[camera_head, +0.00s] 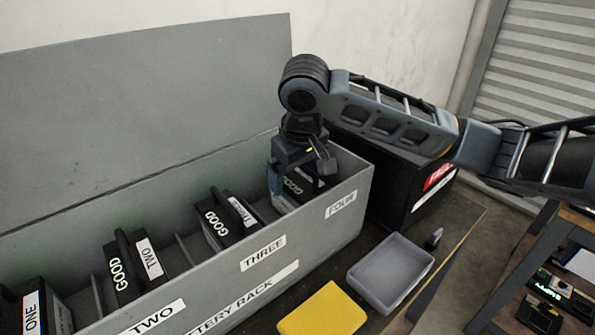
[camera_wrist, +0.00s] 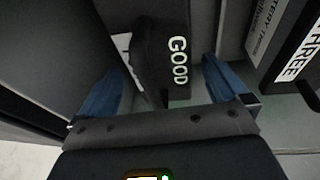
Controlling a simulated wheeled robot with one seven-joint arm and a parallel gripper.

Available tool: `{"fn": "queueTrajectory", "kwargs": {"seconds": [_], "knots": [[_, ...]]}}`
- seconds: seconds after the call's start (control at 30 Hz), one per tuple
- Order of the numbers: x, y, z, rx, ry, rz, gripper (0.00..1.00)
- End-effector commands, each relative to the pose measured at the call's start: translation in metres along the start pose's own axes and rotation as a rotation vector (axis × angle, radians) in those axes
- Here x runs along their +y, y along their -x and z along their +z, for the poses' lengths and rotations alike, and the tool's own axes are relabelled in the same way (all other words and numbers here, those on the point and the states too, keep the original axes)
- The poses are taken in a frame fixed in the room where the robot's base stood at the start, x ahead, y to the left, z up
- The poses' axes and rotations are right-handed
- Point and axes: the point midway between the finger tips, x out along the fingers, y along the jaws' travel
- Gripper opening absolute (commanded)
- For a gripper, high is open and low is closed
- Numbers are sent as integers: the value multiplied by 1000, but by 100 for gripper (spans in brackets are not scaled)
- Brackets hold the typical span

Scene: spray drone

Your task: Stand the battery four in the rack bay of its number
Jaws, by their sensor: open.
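The battery rack (camera_head: 314,228) is a long grey open box with bays labelled TWO, THREE and FOUR on its front wall. A black battery marked GOOD (camera_head: 292,186) stands in the bay labelled FOUR; my gripper largely covers it and its number is not readable. It also shows in the wrist view (camera_wrist: 176,85). My gripper (camera_wrist: 165,92) is open, its blue fingers apart on either side of that battery's top. In the head view my gripper (camera_head: 283,188) points down into the FOUR bay.
Batteries ONE (camera_head: 30,310), TWO (camera_head: 135,265) and THREE (camera_head: 228,218) stand in the other bays. A black box with a red label (camera_head: 400,190) is right of the rack. A grey tray (camera_head: 391,272) and yellow item (camera_head: 323,310) lie in front.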

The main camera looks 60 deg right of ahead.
Motion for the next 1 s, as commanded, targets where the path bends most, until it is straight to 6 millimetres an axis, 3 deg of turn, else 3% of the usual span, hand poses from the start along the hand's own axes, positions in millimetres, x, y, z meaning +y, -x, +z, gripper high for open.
{"fn": "queueTrajectory", "kwargs": {"seconds": [0.27,0.7,1.0], "knots": [[0,7,-1,1,0,-1,100],[0,90,-2,3,2,1,100],[0,120,-1,1,0,0,100]]}}
